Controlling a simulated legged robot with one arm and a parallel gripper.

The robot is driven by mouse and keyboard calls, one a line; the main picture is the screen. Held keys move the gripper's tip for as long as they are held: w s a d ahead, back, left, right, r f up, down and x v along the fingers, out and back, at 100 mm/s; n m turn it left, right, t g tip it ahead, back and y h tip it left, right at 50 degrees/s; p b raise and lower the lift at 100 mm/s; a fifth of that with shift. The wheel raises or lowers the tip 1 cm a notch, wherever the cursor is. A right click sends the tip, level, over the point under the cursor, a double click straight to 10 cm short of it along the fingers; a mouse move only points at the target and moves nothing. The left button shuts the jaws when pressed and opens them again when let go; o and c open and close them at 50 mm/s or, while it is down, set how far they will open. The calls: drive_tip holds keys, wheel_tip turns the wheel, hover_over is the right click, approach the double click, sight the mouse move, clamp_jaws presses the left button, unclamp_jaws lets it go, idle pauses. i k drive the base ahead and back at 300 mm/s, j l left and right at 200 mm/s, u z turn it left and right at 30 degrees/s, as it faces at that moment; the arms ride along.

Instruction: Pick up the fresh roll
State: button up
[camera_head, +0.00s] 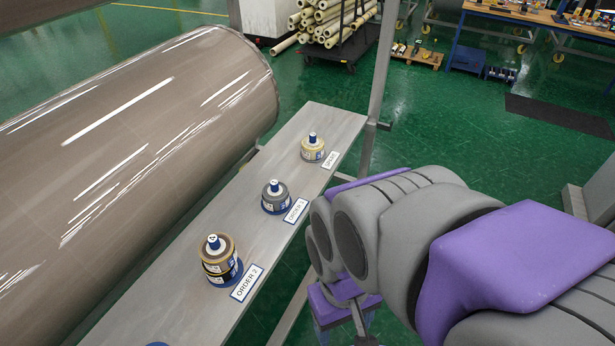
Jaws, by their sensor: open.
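Small rolls stand upright on blue bases along a grey shelf (180,300). A cream roll (312,155) is by the label SPARE (330,160). A grey roll (275,203) is by the label ORDER 1 (295,211). A taller tan and black stack (218,265) is by the label ORDER 2 (246,283). Each has a blue peg on top. No label reads fresh, so I cannot tell which roll is meant. My gripper (345,318) is low at the bottom, right of the shelf and apart from the rolls. It is open; its tips are partly hidden.
A huge brown wrapped roll (130,150) lies left of the shelf. A metal post (382,65) rises at the shelf's far end. A blue piece (157,344) is cut off at the bottom edge. A cart of tubes (340,55) and workbenches stand behind on green floor.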

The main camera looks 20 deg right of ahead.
sight(275, 195)
drive_tip(key=z, duration=0.1)
drive_tip(key=i+l+z, duration=0.4)
drive_tip(key=i, duration=0.3)
drive_tip(key=i+l+z, duration=0.2)
drive_tip(key=i+l, duration=0.1)
drive_tip(key=i, duration=0.1)
